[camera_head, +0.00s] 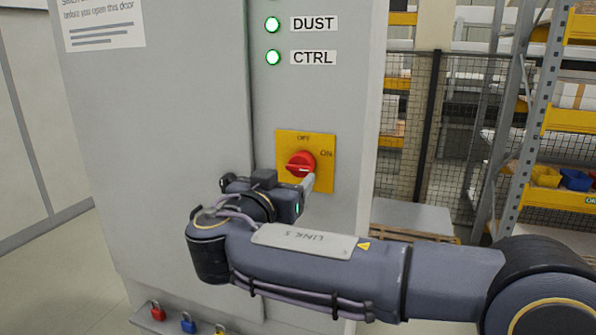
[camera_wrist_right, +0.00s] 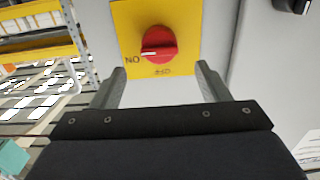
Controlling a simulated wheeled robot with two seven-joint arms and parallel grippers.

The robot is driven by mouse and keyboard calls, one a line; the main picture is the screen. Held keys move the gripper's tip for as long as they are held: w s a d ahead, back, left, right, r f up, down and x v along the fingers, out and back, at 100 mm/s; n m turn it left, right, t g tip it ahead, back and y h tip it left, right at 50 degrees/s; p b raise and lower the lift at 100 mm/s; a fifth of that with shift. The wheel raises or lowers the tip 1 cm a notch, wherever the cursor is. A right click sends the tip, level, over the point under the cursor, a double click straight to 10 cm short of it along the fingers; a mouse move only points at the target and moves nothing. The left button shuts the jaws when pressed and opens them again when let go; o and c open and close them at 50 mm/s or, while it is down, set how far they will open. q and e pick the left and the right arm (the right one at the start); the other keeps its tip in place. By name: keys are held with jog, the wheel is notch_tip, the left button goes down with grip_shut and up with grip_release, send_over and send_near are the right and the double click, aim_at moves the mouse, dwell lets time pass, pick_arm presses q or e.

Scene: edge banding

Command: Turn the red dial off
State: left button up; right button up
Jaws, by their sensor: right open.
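The red dial (camera_head: 300,164) sits on a yellow plate (camera_head: 322,183) on the grey cabinet's front. OFF is printed above the dial and ON to its right. The dial's white mark points right, towards ON. In the right wrist view the plate appears turned over; the dial (camera_wrist_right: 158,44) has its white mark pointing left at ON. My right gripper (camera_wrist_right: 160,72) is open, its two fingers spread either side of the dial's line, short of the dial and apart from it. In the head view one fingertip (camera_head: 308,183) shows just below the dial. My left gripper is not in view.
Green lamps labelled DUST (camera_head: 272,24) and CTRL (camera_head: 273,57) glow above the dial. A notice (camera_head: 103,22) is on the cabinet door. A mesh fence (camera_head: 455,130) and yellow shelving (camera_head: 555,197) stand at right.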

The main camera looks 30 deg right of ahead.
aim_at(297, 167)
jog(key=p+x, duration=0.2)
jog(key=x, duration=0.5)
jog(key=shift+r+p, duration=0.15)
jog(key=shift+p, duration=0.15)
jog(key=shift+w+d, duration=0.2)
